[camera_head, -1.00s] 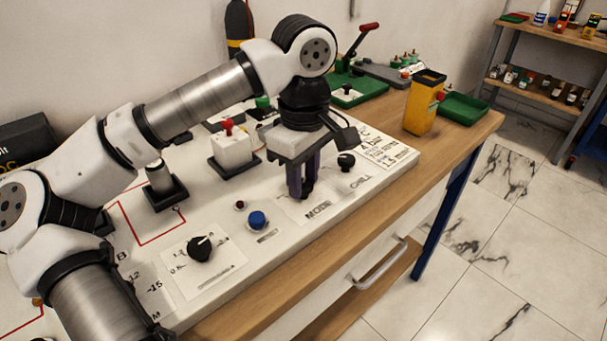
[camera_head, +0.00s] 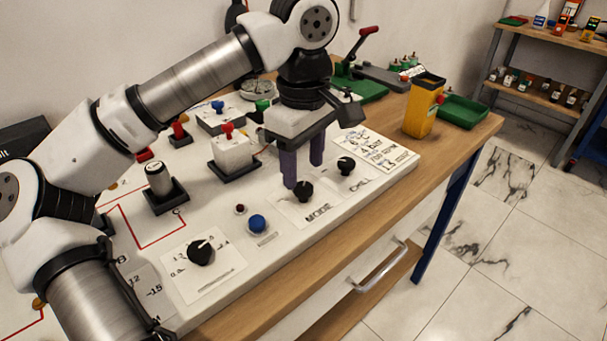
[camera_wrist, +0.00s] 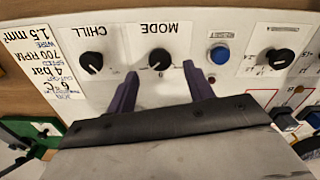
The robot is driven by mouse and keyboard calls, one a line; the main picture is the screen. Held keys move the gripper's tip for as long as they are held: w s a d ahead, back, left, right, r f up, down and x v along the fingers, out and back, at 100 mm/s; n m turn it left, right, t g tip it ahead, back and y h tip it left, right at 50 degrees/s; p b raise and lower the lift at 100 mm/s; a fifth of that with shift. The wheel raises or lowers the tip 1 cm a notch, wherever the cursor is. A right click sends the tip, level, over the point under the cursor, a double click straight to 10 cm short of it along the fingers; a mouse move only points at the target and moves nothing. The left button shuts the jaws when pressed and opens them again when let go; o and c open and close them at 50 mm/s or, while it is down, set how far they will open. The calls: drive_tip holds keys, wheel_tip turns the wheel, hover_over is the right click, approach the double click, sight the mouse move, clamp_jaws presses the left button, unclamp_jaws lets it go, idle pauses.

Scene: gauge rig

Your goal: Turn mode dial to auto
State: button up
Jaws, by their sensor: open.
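The mode dial (camera_head: 303,191) is a black knob on a white plate marked MODE on the white panel. In the wrist view the mode dial (camera_wrist: 159,59) shows upside down, with a white pointer line aimed towards the bottom of the picture. My gripper (camera_head: 303,174) has purple fingers and is open and empty. It hangs above and just behind the dial, not touching it as far as I can see. In the wrist view my gripper's fingertips (camera_wrist: 160,70) stand apart on either side of the dial. The dial's position marks are too small to read.
The chill knob (camera_head: 346,164) is right of the mode dial. A blue button (camera_head: 257,223) and another black dial (camera_head: 201,251) are to the left. A white block with a red top (camera_head: 232,152) stands behind. A yellow container (camera_head: 423,105) is at the bench's far end.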

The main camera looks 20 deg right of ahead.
sight(304, 187)
wheel_tip(304, 187, up, 10)
drive_tip(key=shift+p, duration=0.45)
